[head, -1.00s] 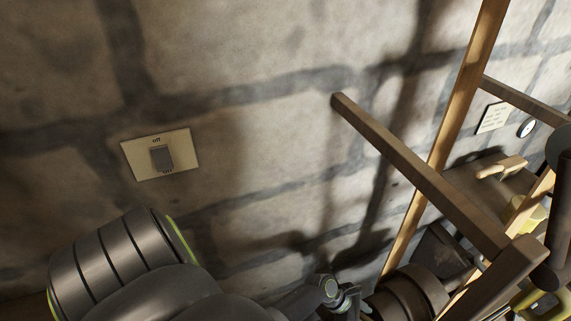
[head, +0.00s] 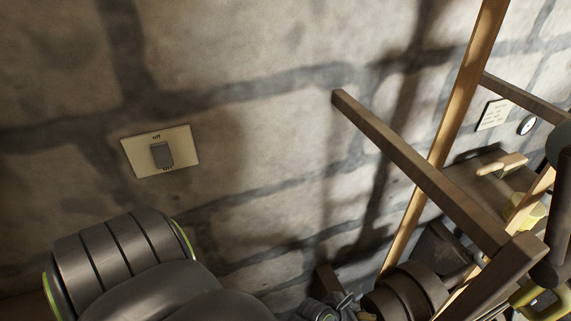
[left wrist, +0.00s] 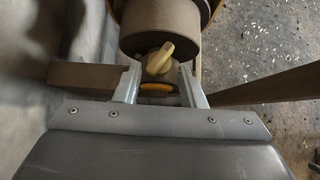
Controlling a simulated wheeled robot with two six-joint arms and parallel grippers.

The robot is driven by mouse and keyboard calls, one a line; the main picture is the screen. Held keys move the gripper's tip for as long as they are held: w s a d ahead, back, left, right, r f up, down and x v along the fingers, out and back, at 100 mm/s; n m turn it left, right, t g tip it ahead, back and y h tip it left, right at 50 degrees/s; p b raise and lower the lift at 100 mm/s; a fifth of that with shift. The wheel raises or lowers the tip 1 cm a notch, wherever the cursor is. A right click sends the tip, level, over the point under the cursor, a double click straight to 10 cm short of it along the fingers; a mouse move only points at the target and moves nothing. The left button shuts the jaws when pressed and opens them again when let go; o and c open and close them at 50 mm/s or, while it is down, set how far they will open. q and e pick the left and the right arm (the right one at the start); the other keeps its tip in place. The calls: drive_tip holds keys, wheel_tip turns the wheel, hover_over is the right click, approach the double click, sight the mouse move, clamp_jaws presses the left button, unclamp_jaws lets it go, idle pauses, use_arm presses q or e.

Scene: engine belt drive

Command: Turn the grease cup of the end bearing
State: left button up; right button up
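The grease cup (left wrist: 158,58) shows in the left wrist view as a brass-yellow winged piece in front of a round brown bearing part (left wrist: 160,28). My left gripper (left wrist: 158,72) is open, with one finger on each side of the cup near its tips. I see gaps between the fingers and the cup, and cannot tell any contact. In the head view only a small part of my left gripper (head: 340,307) shows at the bottom edge, beside dark round drums (head: 405,293). The cup is not distinguishable there.
A wooden frame of beams (head: 420,172) stands at the right, close to the stone wall (head: 260,130). A switch plate (head: 185,135) is on the wall. A brown box with a wooden handle (head: 500,165) stands behind the frame. In the wrist view a beam (left wrist: 265,88) runs right.

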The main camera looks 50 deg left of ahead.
use_arm(q)
drive_tip(key=v, duration=1.2)
drive_tip(key=s+a+f+m+g+b, duration=0.1)
drive_tip(key=s+f+m+b, duration=0.1)
drive_tip(key=f+m, duration=0.3)
drive_tip(key=s+a+f+m+g+y+b, duration=0.1)
drive_tip(key=s+f+m, duration=0.3)
drive_tip(key=f, duration=1)
drive_tip(key=s+a+f+m+g+y+b, duration=0.1)
drive_tip(key=s+a+f+m+g+b, duration=0.1)
drive_tip(key=f+m, duration=0.5)
wheel_tip(320, 180, down, 3)
drive_tip(key=shift+s+a+f+b, duration=0.2)
drive_tip(key=shift+s+a+b, duration=0.4)
drive_tip(key=shift+s+b, duration=0.45)
drive_tip(key=shift+s, duration=0.1)
